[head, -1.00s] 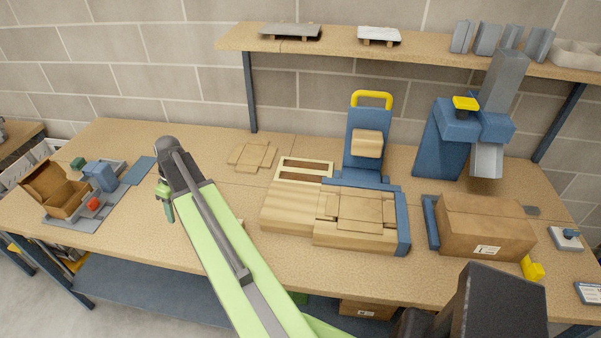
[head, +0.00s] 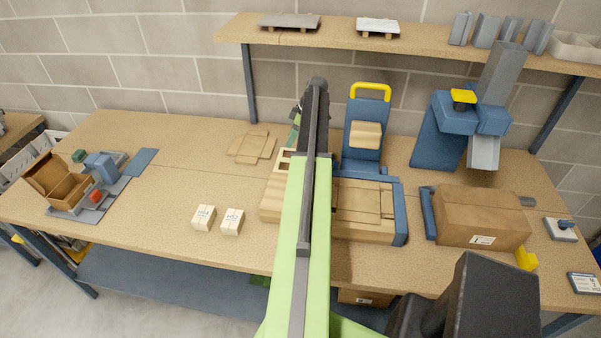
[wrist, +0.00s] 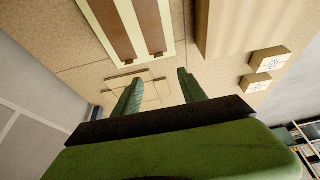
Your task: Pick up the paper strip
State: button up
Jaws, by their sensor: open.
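Two brown strips, which look like the paper strips, lie side by side in a cream tray (wrist: 81,10) at the top of the wrist view. One is the left strip (wrist: 109,24), the other the right strip (wrist: 150,22). In the head view my arm hides most of the tray, so the strips barely show there. My gripper (wrist: 160,76) is open, with two green fingers apart and nothing between them. In the head view it (head: 295,122) is over the back of the bench, near the tray and partly hidden by my arm.
A layered wooden block (head: 362,232) and a blue stand with a yellow handle (head: 368,108) are right of the tray. Flat card pieces (head: 252,147) lie to the left. Two small labelled boxes (head: 204,217) (head: 232,221) stand in front. A shelf (head: 340,44) overhangs the back.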

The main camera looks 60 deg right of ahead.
jog(key=b, duration=0.6)
send_near(278, 165)
jog(key=shift+a+f, duration=0.3)
jog(key=shift+f, duration=0.05)
jog(key=shift+w+f+b, duration=0.2)
jog(key=shift+f+b, duration=0.05)
jog(key=shift+b, duration=0.2)
jog(key=shift+r, duration=0.1)
jog(key=b+x, duration=0.4)
jog(key=x, duration=0.1)
jog(key=shift+s+d+b, duration=0.1)
jog(key=shift+s+b, duration=0.05)
jog(key=shift+b, duration=0.25)
jog(key=shift+f, duration=0.3)
jog(key=shift+r, duration=0.2)
jog(key=c, duration=0.6)
